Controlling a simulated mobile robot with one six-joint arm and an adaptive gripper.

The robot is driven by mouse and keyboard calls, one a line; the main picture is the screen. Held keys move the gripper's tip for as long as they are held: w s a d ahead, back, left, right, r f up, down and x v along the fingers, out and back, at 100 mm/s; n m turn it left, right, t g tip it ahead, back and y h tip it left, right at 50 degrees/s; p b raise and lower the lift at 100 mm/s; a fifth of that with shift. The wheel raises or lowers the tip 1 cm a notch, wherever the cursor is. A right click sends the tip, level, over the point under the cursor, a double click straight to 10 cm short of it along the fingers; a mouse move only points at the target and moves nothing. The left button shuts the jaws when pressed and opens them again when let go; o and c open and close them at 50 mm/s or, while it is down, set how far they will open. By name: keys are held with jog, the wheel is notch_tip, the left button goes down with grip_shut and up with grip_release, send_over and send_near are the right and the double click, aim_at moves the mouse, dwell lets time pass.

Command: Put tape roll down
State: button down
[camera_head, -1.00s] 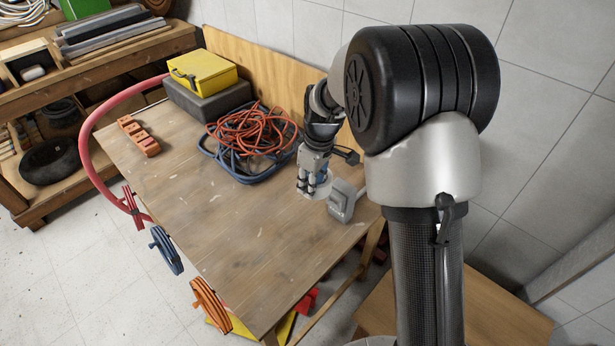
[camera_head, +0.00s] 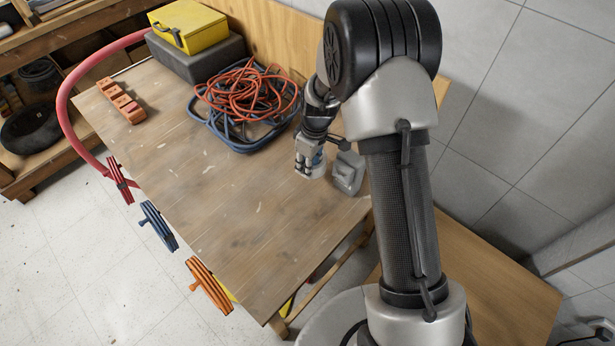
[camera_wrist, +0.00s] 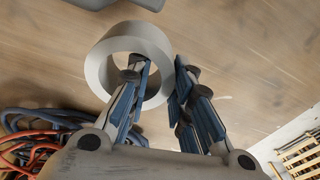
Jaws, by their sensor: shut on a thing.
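A pale grey tape roll (camera_wrist: 99,71) is in my gripper (camera_wrist: 160,88) in the wrist view. One finger passes through the roll's hole and the other lies outside its wall, so the jaws are shut on that wall. In the head view my gripper (camera_head: 310,170) points down low over the wooden table (camera_head: 220,215), near its right side. The roll (camera_head: 316,171) shows there only as a small pale piece around the fingertips. I cannot tell whether it touches the table top.
A grey object (camera_head: 347,174) stands just right of my gripper. A coiled orange hose (camera_head: 245,90) lies in a blue tray-like coil behind left. A yellow box (camera_head: 188,27), an orange block (camera_head: 122,100) and clamps (camera_head: 209,284) line the edges. The table's front middle is clear.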

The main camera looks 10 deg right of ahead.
notch_tip(320, 180, down, 5)
jog(key=shift+w+f+b, duration=0.1)
jog(key=shift+b, duration=0.55)
jog(key=c, duration=1.4)
grip_release()
